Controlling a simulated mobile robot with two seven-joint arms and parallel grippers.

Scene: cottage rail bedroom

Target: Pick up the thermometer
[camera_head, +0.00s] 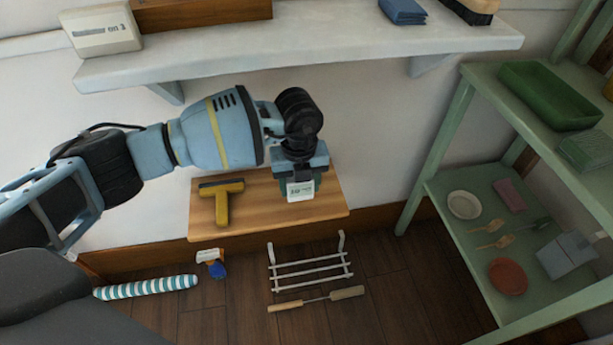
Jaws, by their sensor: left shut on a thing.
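My left gripper (300,172) comes in from the left and points down over a wooden shelf board. It is shut on a small white device with dark markings, which I take for the thermometer (300,190). The thermometer's upper part is hidden by the gripper. It is over the right half of the wooden board (265,213); I cannot tell whether it touches the board. My right gripper is not in view.
A yellow, dark-edged tool (222,203) lies on the board's left part. A white shelf (300,57) runs above. A green rack (440,205) with dishes stands at right. A white wire rack (310,268) and a striped roll (145,287) lie on the floor.

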